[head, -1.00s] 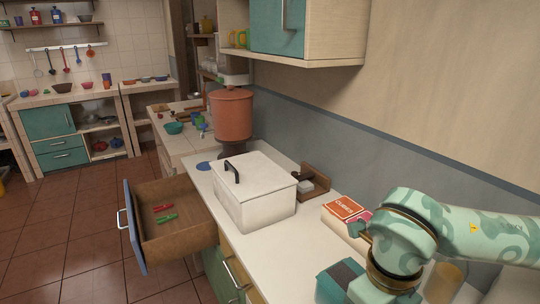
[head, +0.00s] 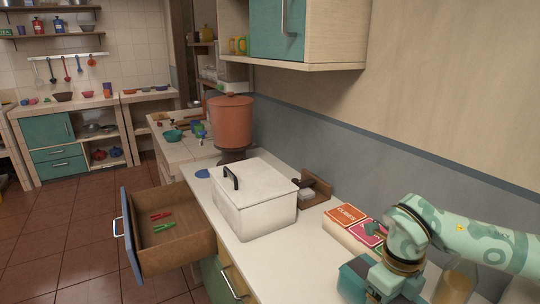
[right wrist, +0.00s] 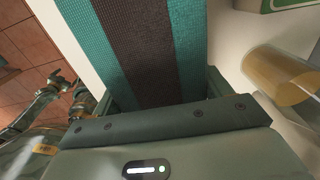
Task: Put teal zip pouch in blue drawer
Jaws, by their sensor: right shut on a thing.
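The teal zip pouch (head: 352,282), teal with a dark stripe, is at the bottom of the head view, at the counter's near end. It fills the upper middle of the right wrist view (right wrist: 185,60). My right gripper (head: 376,284) is shut on it; the fingers are partly hidden. I cannot tell whether the pouch is clear of the counter. The blue drawer (head: 131,240) is pulled open on the left, its blue front facing left. Inside lie a red and a green item. My left gripper is not in the head view.
A white lidded box (head: 257,210) stands on the counter right of the drawer. Boxes with red and pink fronts (head: 345,216) lie near the wall by my right arm. A tan cylinder (right wrist: 280,75) stands near the gripper. A teal wall cabinet (head: 275,30) hangs above. Tiled floor is free left of the drawer.

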